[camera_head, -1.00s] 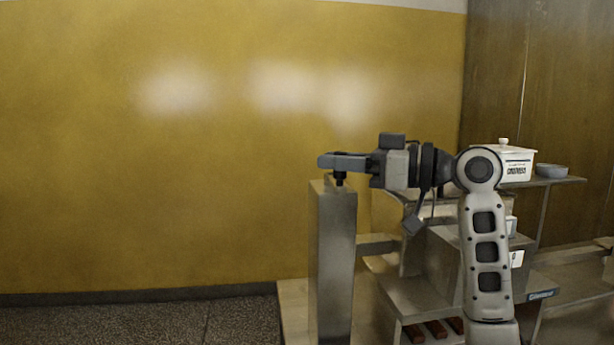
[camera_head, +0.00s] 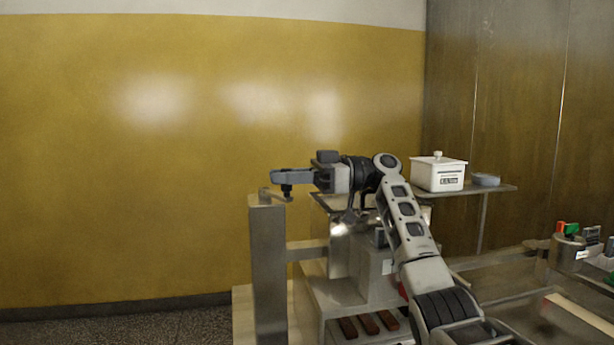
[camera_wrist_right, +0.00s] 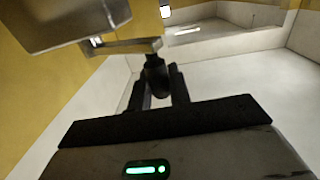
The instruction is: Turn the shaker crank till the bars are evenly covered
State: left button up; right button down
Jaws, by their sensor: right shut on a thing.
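My right gripper (camera_head: 284,184) is shut on the black knob of the shaker crank (camera_head: 273,195), at the top of a tall grey metal post (camera_head: 267,270). The crank's flat arm reaches from the post top to the knob. In the right wrist view, the dark knob (camera_wrist_right: 155,75) stands between the two fingers and the crank arm (camera_wrist_right: 125,47) runs left from it. Several brown bars (camera_head: 369,324) lie in a row low in the machine, partly cut off by the frame. Their covering is too small to judge. My left gripper is out of view.
A white lidded tub (camera_head: 438,175) and a grey bowl (camera_head: 486,180) stand on a shelf behind my right arm. A holder with red and green items (camera_head: 570,240) is at the far right. The yellow wall (camera_head: 140,180) side is clear.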

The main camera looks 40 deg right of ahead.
dwell(0.5)
jog(key=c, duration=1.3)
grip_release()
jog(key=shift+b+v, duration=0.6)
jog(key=shift+v, duration=7.35)
jog(key=shift+w, duration=0.1)
